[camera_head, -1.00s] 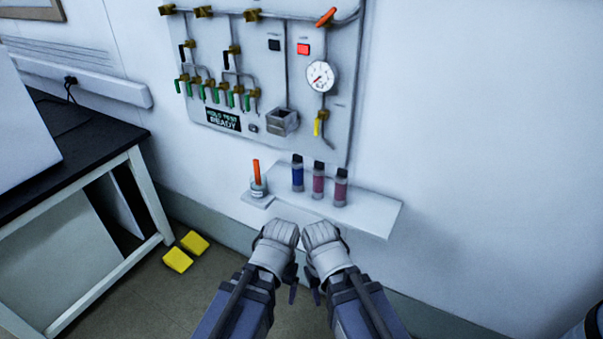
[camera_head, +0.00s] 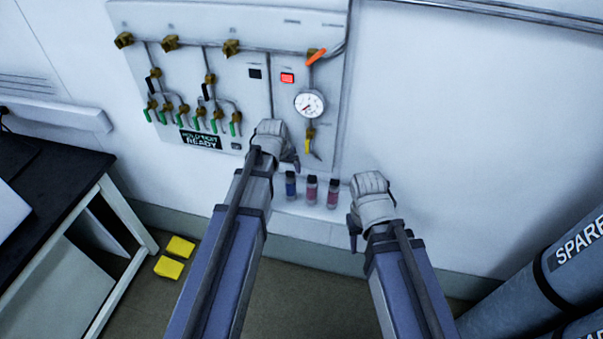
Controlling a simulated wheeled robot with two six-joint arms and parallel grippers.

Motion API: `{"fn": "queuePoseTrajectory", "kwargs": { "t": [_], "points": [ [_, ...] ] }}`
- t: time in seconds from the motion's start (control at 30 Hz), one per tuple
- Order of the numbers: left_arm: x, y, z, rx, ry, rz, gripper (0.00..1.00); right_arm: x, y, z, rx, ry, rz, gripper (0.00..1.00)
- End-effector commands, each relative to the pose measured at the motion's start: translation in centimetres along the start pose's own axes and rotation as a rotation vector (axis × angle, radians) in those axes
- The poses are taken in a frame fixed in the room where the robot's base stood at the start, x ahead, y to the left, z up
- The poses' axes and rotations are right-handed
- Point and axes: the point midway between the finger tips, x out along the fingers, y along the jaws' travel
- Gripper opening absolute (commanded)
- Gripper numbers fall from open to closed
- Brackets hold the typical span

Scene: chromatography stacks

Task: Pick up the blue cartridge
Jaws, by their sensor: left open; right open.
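The blue cartridge (camera_head: 290,186) stands upright on a small white wall shelf (camera_head: 320,211), at the left of a row with two pink-red cartridges (camera_head: 311,189), (camera_head: 333,193). My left gripper (camera_head: 275,140) is open and empty, raised in front of the panel, above and slightly left of the blue cartridge in the picture. It appears apart from the cartridge. My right gripper (camera_head: 364,205) is open and empty, to the right of the row and apart from it. My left arm hides the left end of the shelf.
A wall panel (camera_head: 262,100) with valves, a gauge (camera_head: 309,104) and a red button (camera_head: 287,78) is above the shelf. A black-topped bench (camera_head: 45,165) stands at left, with yellow blocks (camera_head: 169,267) on the floor.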

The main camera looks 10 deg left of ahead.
Motion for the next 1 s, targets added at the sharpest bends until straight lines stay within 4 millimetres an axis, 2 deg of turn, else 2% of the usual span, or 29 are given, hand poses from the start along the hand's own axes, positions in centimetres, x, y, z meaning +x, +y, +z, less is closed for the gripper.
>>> {"fn": "queuePoseTrajectory", "kwargs": {
  "t": [0.2,0.5,0.73,1.0],
  "points": [
    [0.2,-0.3,-0.2,-0.004,0.006,-0.001,0.84,0.1,0.0,0.0,0.000,0.000,0.000,0.45],
    [2.7,-0.2,-0.2,-0.004,0.005,-0.001,0.84,2.5,-0.2,-0.1,0.000,0.000,0.000,0.45],
    [2.9,-0.2,-0.2,-0.004,0.004,-0.001,0.84,2.6,-0.2,-0.2,0.000,0.000,0.000,0.45],
    [6.0,0.1,-0.3,-0.004,0.004,0.000,0.84,5.4,-0.5,-0.3,0.000,0.000,0.000,0.45]
  ]
}}
